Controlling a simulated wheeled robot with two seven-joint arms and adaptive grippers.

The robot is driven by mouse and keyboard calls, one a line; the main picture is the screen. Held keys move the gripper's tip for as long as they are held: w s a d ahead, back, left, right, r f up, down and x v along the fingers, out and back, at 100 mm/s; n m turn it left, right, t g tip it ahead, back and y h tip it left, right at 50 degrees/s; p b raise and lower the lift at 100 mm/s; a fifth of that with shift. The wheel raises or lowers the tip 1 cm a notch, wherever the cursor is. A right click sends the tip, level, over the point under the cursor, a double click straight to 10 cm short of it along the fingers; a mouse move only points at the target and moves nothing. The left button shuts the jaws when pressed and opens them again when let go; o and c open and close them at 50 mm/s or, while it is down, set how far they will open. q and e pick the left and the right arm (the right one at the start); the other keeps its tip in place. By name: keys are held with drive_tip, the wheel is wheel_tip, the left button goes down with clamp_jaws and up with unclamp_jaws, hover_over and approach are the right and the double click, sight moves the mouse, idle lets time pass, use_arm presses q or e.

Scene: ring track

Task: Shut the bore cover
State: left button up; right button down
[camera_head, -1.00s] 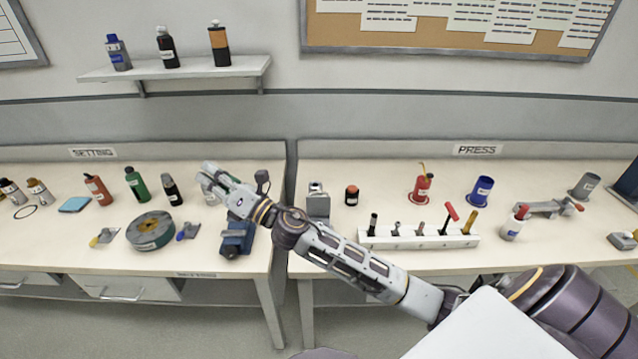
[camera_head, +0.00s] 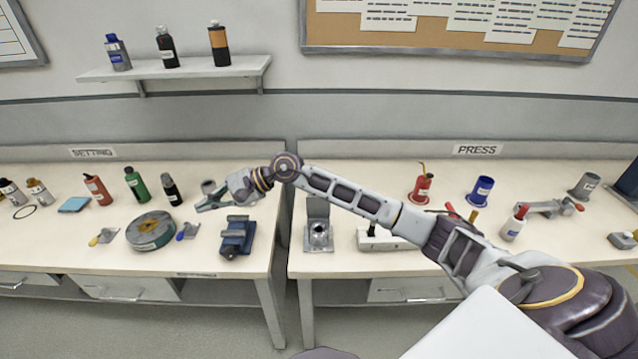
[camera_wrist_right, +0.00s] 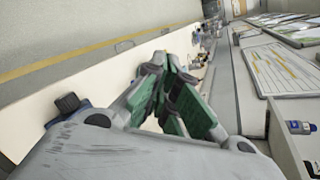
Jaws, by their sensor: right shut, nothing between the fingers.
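A grey block (camera_head: 319,237) with a round bore in its front stands at the left front of the PRESS bench. A grey plate (camera_head: 317,208), which looks like its cover, stands upright at the back of the block, so the bore is uncovered. My right gripper (camera_head: 207,204) is over the SETTING bench, left of the block and well apart from it. Its green-padded fingers (camera_wrist_right: 180,100) show close together in the right wrist view, shut and empty. My left gripper is not in view.
A blue vise (camera_head: 237,238) stands between the gripper and the block, near the SETTING bench's edge. A gap separates the benches.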

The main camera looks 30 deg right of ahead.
sight(318, 202)
drive_tip(key=w+d+f+n+h, duration=0.1)
drive_tip(key=d+h, duration=0.2)
drive_tip(key=d, duration=0.2)
drive_tip(key=w+d+f+n+g+h, duration=0.1)
drive_tip(key=w+d+n+h, duration=0.1)
drive_tip(key=d, duration=0.4)
drive_tip(key=w+d+f+n+h, duration=0.1)
drive_tip(key=d+f+h, duration=0.15)
drive_tip(key=d, duration=0.25)
drive_tip(key=shift+d+r+n+g+h, duration=0.4)
drive_tip(key=shift+d+r+h, duration=1.1)
drive_tip(key=shift+d, duration=3.2)
drive_tip(key=shift+d+r+n+g+h, duration=0.35)
drive_tip(key=shift+d+r+h, duration=1.1)
drive_tip(key=shift+d, duration=3.2)
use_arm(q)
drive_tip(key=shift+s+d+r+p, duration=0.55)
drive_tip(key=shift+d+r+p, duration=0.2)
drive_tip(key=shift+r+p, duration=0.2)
use_arm(e)
wheel_tip(318, 202, down, 10)
drive_tip(key=s, duration=0.1)
drive_tip(key=shift+s+a+h, duration=0.2)
drive_tip(key=shift+a+h, duration=0.15)
drive_tip(key=shift+h, duration=0.05)
